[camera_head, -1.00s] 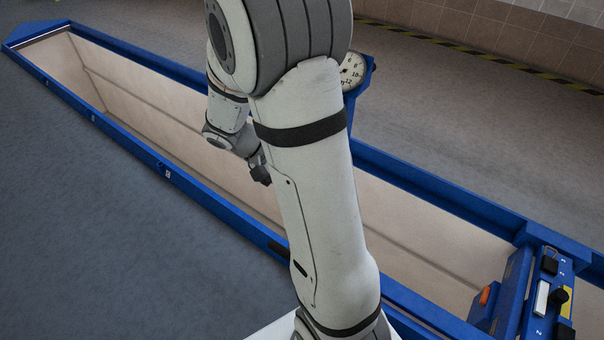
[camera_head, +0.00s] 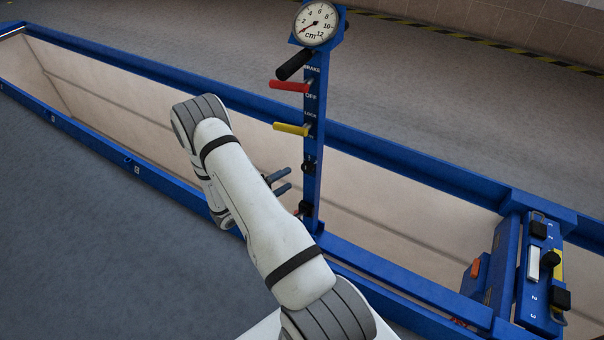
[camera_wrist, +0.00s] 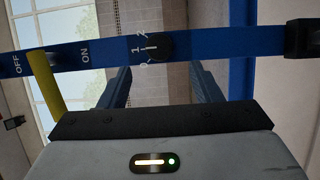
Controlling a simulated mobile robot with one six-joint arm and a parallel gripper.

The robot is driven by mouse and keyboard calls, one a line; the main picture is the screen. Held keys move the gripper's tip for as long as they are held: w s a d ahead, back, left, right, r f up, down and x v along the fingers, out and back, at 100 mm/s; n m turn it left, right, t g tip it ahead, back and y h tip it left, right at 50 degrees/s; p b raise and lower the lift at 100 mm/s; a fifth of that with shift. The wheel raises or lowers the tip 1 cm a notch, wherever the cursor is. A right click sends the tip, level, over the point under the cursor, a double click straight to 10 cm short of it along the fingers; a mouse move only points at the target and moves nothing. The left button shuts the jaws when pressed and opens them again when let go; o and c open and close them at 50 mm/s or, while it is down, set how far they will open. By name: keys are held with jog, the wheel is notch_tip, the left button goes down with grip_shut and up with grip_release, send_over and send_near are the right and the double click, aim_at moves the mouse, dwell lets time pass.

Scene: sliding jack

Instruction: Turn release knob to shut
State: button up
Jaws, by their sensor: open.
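A small black knob (camera_wrist: 158,47) with the numbers 0, 1 and 2 beside it sits on the blue post (camera_wrist: 220,42) in the wrist view. In the head view a small dark knob (camera_head: 308,166) shows on the upright post (camera_head: 317,130), below the yellow lever. No label naming a release knob is legible. My gripper (camera_head: 290,177) is open and empty, left of the post and apart from it. In the wrist view its two fingers (camera_wrist: 160,74) point toward the post, one on either side of the numbered knob's line. Contact with the knob is not visible.
A yellow lever (camera_head: 291,129), a red lever (camera_head: 289,86), a black handle (camera_head: 295,65) and a dial gauge (camera_head: 316,23) are on the post above my gripper. A dark block (camera_wrist: 301,38) sits further along it. Blue rails (camera_head: 400,152) border the pit. A control panel (camera_head: 545,260) stands at right.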

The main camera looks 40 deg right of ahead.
aim_at(304, 169)
jog(key=d, duration=0.7)
jog(key=shift+c, duration=0.4)
